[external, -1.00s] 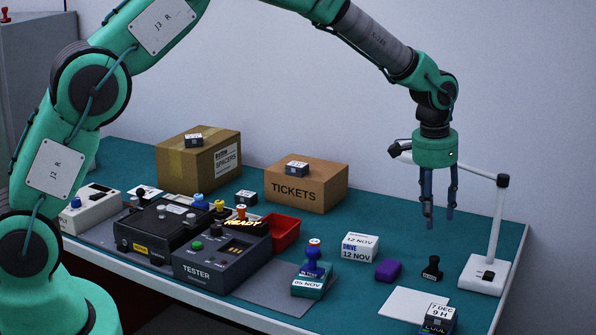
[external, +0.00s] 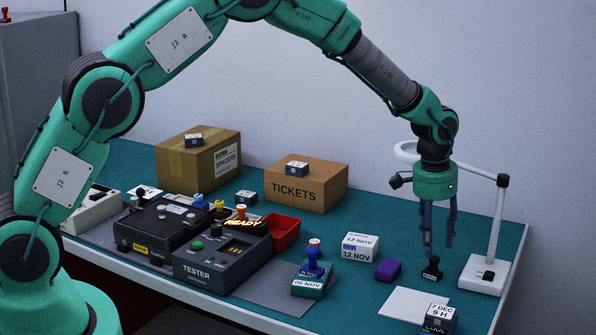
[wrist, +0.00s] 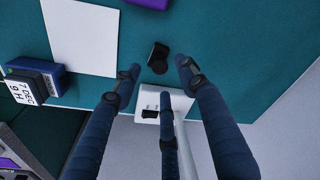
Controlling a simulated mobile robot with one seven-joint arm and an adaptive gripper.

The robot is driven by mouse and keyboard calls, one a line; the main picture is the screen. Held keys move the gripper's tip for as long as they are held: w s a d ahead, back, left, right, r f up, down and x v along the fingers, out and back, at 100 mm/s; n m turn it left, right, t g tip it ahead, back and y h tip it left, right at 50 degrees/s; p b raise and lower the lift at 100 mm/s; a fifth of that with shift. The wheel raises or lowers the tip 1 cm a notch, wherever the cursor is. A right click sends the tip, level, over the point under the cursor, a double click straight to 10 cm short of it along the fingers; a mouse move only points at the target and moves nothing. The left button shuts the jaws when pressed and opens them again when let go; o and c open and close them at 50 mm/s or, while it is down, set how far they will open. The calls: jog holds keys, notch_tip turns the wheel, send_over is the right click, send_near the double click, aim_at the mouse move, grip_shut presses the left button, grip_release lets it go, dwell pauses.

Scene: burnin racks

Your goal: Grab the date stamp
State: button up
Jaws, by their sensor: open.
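A small black hand stamp (external: 432,268) with a knob handle stands upright on the teal bench, left of the white lamp base. It also shows in the wrist view (wrist: 158,58). My gripper (external: 438,243) is open and empty, fingers pointing down, above and close to this stamp. In the wrist view the stamp lies just beyond the spread fingertips of my gripper (wrist: 160,78). A blue-handled stamp (external: 312,268) with an orange top stands on a block labelled 05 NOV, farther left. The frames do not show which stamp is the date stamp.
The white lamp stand (external: 499,225) rises close right of my gripper. A white sheet (external: 403,305), a purple block (external: 388,270), a 12 NOV box (external: 360,248) and a 7 DEC block (external: 438,317) lie nearby. The tester (external: 222,260) and cardboard boxes are farther left.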

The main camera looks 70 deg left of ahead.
aim_at(435, 258)
jog(key=shift+f, duration=0.5)
jog(key=shift+w+f+b, duration=0.2)
jog(key=shift+f+b, duration=0.05)
jog(key=shift+f, duration=1.05)
jog(key=shift+w+f+b, duration=0.2)
jog(key=shift+f+b, duration=0.05)
jog(key=shift+f, duration=1)
grip_shut()
